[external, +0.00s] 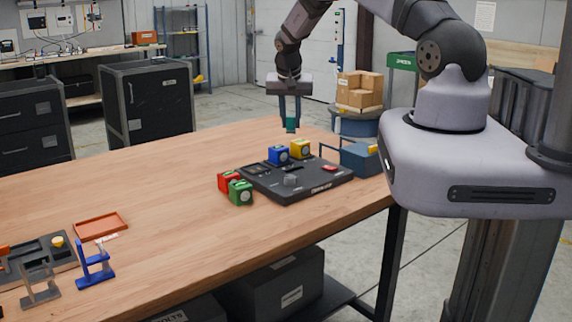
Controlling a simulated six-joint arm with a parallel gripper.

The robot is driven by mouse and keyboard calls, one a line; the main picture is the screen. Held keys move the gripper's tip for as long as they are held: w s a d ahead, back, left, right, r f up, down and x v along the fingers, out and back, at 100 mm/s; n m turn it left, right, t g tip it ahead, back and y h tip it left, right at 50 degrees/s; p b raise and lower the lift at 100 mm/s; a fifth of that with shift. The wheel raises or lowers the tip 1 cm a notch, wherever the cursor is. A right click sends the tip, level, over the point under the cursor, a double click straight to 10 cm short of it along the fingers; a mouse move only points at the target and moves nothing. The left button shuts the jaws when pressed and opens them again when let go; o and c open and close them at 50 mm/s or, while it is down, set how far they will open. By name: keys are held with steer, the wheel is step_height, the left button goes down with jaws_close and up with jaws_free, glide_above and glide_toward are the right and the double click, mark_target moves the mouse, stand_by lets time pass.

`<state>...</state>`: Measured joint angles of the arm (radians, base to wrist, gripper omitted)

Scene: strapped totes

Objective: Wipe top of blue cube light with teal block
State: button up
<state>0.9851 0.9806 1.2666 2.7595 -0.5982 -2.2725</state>
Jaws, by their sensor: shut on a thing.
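My gripper (290,118) points down above the back of the dark console (310,192) on the wooden table. It is shut on the small teal block (291,125), which hangs in the air between the fingertips. The blue cube light (278,156) sits at the console's back edge, below and slightly left of the teal block, with a clear gap between them. Its top face is visible and uncovered.
A yellow cube (300,148) stands right beside the blue one. A red cube (229,181) and a green cube (241,192) stand at the console's left. A blue tote (361,158) is at its right. An orange tray (101,226) and a blue stand (95,267) lie left.

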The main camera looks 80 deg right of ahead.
steer(key=shift+r, duration=1.4)
